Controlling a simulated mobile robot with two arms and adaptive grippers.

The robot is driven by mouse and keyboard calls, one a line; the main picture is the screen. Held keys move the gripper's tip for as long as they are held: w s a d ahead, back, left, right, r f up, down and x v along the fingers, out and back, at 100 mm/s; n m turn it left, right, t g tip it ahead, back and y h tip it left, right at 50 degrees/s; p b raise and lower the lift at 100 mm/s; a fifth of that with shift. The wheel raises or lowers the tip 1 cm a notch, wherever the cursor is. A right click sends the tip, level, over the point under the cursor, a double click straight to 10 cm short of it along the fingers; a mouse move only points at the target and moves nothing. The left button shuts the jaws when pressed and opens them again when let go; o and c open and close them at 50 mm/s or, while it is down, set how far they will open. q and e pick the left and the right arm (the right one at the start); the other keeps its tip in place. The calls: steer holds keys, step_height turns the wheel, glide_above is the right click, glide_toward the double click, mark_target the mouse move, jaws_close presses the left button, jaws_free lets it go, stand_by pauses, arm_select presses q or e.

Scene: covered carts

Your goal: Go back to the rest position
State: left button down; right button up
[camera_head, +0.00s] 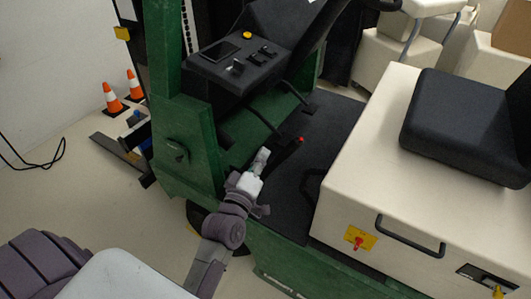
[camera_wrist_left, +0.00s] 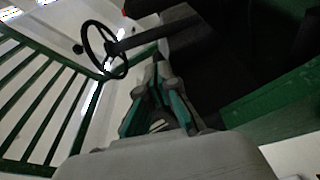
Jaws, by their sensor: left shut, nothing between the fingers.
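My left gripper (camera_head: 262,158) reaches in over the edge of the black floor of a green vehicle. It is shut and holds nothing. In the left wrist view its fingers (camera_wrist_left: 158,72) come together at the middle of the picture. A black lever with a red tip (camera_head: 299,140) is just beyond the fingertips in the head view; I cannot tell whether they touch it. My right gripper is not in view.
The vehicle has a green post (camera_head: 182,140), a dark control panel (camera_head: 240,58), a cream housing (camera_head: 365,165) and a black seat (camera_head: 465,125). A steering wheel (camera_wrist_left: 104,50) shows in the wrist view. Orange cones (camera_head: 112,98) stand at left.

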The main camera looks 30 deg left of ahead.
arm_select(q)
steer(key=shift+d+r, duration=0.1)
steer(key=shift+d, duration=0.1)
steer(key=shift+a, duration=0.1)
steer(key=s+d+f+m+g+h, duration=0.1)
steer(key=s+d+f+m+g, duration=0.2)
steer(key=f, duration=0.9)
steer(key=s+d+f+m+g+h, duration=0.1)
steer(key=s+f+m+g, duration=0.2)
steer(key=f, duration=0.9)
steer(key=s+d+f+m+g+h, duration=0.1)
steer(key=s+d+f+m+g, duration=0.3)
steer(key=f, duration=0.9)
steer(key=s+a+f+m+g, duration=0.2)
steer(key=s+f, duration=0.4)
steer(key=s, duration=0.5)
steer(key=s+a+f+m+g+y, duration=0.1)
steer(key=s+a+f+g, duration=0.1)
steer(key=s+f, duration=0.5)
steer(key=s+a+f+m+g, duration=0.2)
steer(key=s+f+g, duration=0.2)
steer(key=s, duration=1.2)
step_height(320, 180, down, 2)
steer(key=shift+f+m, duration=0.2)
steer(key=shift+m, duration=0.1)
steer(key=shift+s, duration=0.1)
